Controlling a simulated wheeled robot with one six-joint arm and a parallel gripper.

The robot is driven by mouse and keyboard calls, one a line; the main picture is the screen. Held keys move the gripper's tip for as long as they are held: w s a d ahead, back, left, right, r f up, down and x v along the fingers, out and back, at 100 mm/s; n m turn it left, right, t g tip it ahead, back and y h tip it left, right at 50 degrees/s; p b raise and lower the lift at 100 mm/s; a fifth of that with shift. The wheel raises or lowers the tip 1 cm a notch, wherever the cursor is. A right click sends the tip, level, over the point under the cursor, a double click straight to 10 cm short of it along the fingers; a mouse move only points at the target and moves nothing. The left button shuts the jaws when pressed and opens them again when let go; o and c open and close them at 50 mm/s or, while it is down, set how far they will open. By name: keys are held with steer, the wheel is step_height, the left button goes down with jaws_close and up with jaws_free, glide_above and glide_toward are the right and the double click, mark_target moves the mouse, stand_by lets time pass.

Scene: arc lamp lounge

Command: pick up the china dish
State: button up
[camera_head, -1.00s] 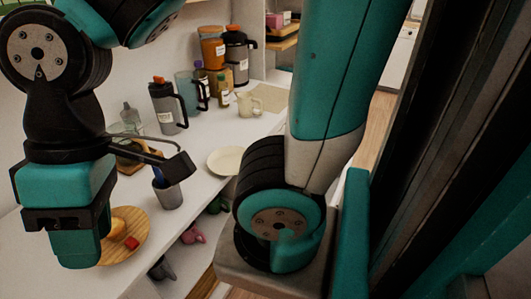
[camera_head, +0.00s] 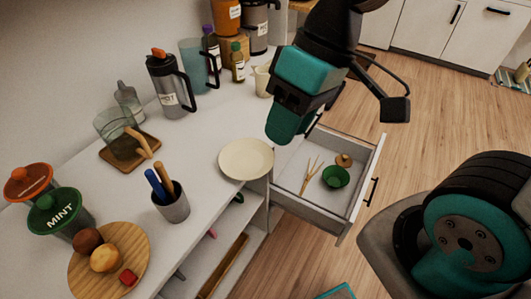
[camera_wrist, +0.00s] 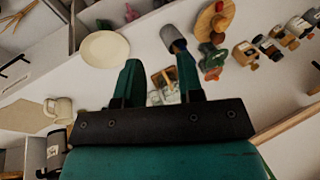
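The china dish, a round cream plate (camera_head: 246,159), lies flat near the front edge of the white counter, with nothing on it. It also shows whole in the wrist view, as a cream dish (camera_wrist: 105,49) up and left of my fingers. My gripper (camera_head: 284,128) is in the air above and to the right of the dish in the head view, pointing down. In the wrist view my gripper (camera_wrist: 157,56) has its two teal fingers spread apart with nothing held between them. It is not touching the dish.
An open drawer (camera_head: 357,192) under the counter holds a green bowl (camera_head: 336,176) and wooden sticks. Left of the dish stand a grey cup (camera_head: 172,204) with utensils and a round wooden board (camera_head: 135,245). Flasks (camera_head: 172,83) and a cream jug (camera_head: 262,82) stand farther back.

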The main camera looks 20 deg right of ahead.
steer(key=w+d+f+m+g+y, duration=0.15)
steer(key=w+d+f+m, duration=0.4)
steer(key=w, duration=0.55)
steer(key=w+d+f+m+y, duration=0.2)
steer(key=w+d+f+y, duration=0.15)
steer(key=d+f, duration=0.35)
steer(key=m+t+y, duration=0.2)
steer(key=m+t, duration=0.1)
glide_toward(272, 157)
steer(key=p+x, duration=0.3)
steer(key=x, duration=0.6)
steer(key=shift+a+f, duration=0.2)
steer(key=shift+f, duration=0.05)
steer(key=shift+w, duration=0.1)
jaws_close()
